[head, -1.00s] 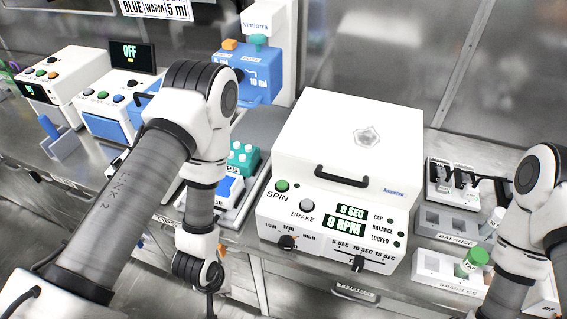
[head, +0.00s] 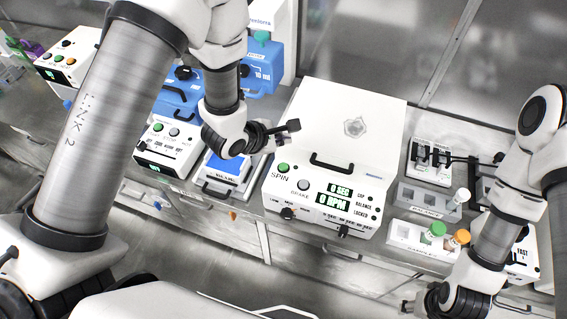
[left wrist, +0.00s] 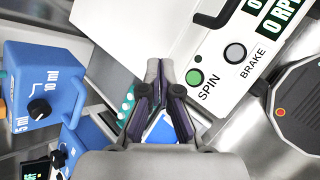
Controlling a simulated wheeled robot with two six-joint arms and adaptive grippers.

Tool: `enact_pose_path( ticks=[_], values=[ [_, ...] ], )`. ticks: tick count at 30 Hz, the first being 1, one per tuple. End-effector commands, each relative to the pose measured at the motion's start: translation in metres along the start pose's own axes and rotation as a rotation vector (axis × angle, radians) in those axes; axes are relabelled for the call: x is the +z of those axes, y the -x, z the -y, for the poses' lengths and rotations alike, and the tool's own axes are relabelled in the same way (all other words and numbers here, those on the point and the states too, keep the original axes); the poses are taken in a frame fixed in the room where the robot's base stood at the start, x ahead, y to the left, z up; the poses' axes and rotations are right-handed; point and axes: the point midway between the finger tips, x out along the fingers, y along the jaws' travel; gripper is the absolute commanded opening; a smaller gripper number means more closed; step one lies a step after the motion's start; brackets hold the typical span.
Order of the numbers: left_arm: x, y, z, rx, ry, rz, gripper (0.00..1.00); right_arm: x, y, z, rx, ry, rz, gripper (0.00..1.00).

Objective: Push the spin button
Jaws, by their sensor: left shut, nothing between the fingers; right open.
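The green spin button (head: 283,168) is on the sloping front panel of the white centrifuge (head: 345,120), left of the grey brake button (head: 304,185). The lid looks down; the displays read 0 SEC and 0 RPM. My left gripper (head: 291,133) is shut and empty, above and behind the button near the centrifuge's left edge. In the left wrist view the spin button (left wrist: 195,77) lies just right of the shut fingertips (left wrist: 159,68); no contact shows. My right gripper (head: 408,306) is low at the right, partly cut off by the frame edge, and open.
Left of the centrifuge stand a device with a blue top (head: 228,168) and a white control box (head: 168,142). At the right are the balance block (head: 425,198) and the samples rack (head: 408,237) with green and orange capped tubes. A black-armed device stands behind them.

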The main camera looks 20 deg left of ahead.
Motion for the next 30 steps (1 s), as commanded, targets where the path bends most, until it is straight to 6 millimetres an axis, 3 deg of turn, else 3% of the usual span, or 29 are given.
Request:
enact_pose_path(
  ticks=[8, 24, 30],
  values=[
    [-0.003, -0.004, 0.003, -0.001, -0.001, -0.002, 0.0, 0.0, -0.005, 0.0, 0.0, 0.0, 0.0, 0.48],
    [-0.037, -0.048, 0.036, -0.001, -0.001, -0.003, 0.0, 0.0, -0.081, -0.001, 0.0, 0.0, 0.0, 0.48],
    [-0.045, -0.06, 0.044, -0.001, -0.001, -0.003, 0.0, 0.0, -0.086, -0.001, 0.0, 0.0, 0.0, 0.48]
  ],
)
